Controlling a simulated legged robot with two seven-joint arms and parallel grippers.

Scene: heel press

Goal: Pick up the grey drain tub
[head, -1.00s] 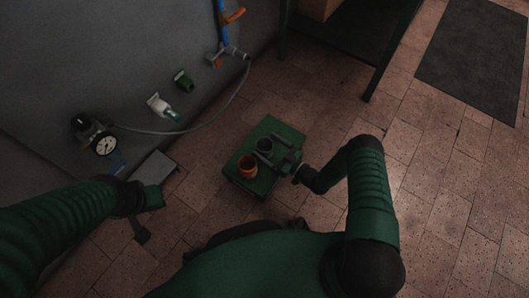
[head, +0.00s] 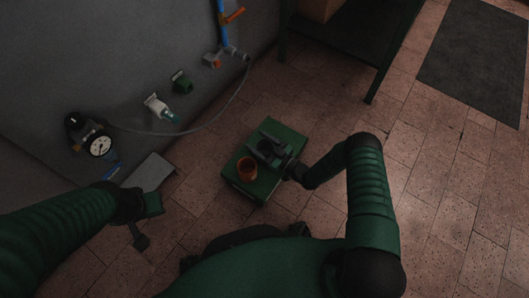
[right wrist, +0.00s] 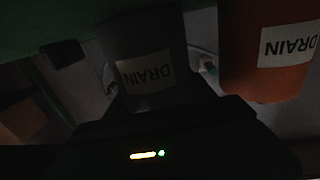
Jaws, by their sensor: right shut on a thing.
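The grey drain tub (head: 265,146) stands on a small green table, mostly covered by my right gripper (head: 269,149) in the head view. In the right wrist view the tub (right wrist: 147,45) appears upside down and dim, with a white DRAIN label, between the jaws. My right gripper is shut on the tub's sides. I cannot see a gap between the tub and the table. My left gripper (head: 146,220) is at the lower left, away from the tub, and its jaw opening is unclear.
An orange tub (head: 247,169), also labelled DRAIN in the right wrist view (right wrist: 265,45), stands close beside the grey one on the green table (head: 283,131). A gauge (head: 100,146), a hose and fittings line the grey wall. Tiled floor lies open to the right.

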